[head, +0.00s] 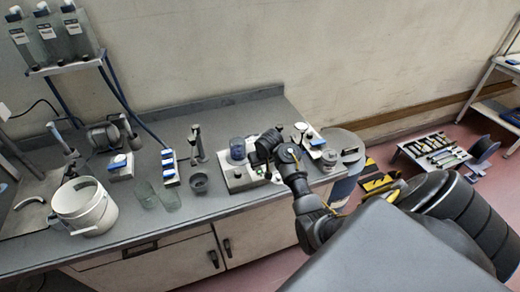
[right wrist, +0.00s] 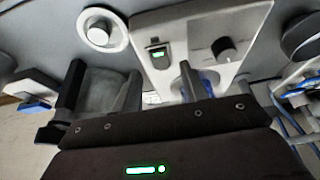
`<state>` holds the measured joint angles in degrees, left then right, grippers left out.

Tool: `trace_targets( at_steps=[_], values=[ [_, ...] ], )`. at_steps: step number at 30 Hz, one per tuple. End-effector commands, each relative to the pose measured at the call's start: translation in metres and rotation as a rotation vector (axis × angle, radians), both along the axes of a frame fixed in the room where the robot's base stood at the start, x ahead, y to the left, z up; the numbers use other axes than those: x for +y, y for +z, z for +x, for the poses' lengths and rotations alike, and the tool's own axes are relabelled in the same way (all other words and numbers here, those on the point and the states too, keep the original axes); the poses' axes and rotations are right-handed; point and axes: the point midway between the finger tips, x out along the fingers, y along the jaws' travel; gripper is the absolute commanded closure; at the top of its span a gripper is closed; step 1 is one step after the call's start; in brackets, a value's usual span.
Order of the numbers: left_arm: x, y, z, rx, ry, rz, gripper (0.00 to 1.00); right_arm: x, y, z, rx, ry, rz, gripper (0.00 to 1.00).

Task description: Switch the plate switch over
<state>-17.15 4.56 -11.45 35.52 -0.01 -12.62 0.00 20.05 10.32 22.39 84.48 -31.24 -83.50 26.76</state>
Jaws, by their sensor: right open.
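The plate (head: 237,184) is a pale box on the grey counter, with a clear bluish beaker (head: 238,149) on it. In the right wrist view its pale front panel (right wrist: 200,22) carries a small dark-framed switch (right wrist: 158,54) with a green lit part, beside a black knob (right wrist: 228,50). My right gripper (head: 270,150) is over the right part of the plate and hides some of it. In the right wrist view the open gripper (right wrist: 158,82) is close to the panel, just below the switch in the picture. I cannot tell whether it touches. My left gripper is not in view.
A blue-and-white rack (head: 170,168) and a dark cup (head: 199,183) stand left of the plate. Clear beakers (head: 158,196) and a white pot (head: 86,207) are farther left. A small pale device (head: 309,138) stands close to the right. The counter's front strip is fairly clear.

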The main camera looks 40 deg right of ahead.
Motion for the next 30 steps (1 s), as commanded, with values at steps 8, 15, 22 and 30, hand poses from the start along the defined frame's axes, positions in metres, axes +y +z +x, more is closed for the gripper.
trace_targets(
  at_steps=[8, 15, 22, 30],
  values=[
    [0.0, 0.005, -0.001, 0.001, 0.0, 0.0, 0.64, -0.003, -0.025, 0.01, 0.001, 0.0, 0.0, 0.56],
    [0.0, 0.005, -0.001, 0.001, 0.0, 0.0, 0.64, -0.004, -0.028, 0.011, 0.0, 0.0, -0.001, 0.56],
    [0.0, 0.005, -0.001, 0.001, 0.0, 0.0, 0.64, -0.004, -0.028, 0.011, 0.0, 0.0, 0.0, 0.75],
    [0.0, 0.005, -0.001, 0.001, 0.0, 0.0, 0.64, -0.004, -0.028, 0.011, 0.003, 0.0, 0.001, 1.0]
  ],
)
